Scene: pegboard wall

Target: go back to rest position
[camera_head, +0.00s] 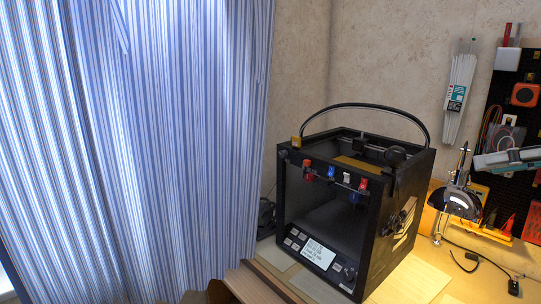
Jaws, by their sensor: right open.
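My left gripper is not in view.
The printer stands on the wooden workbench (421,283). A blue striped curtain (150,140) fills the left. A black pegboard (503,92) with tools hangs at the right edge. A cable (468,265) lies on the bench at the lower right.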

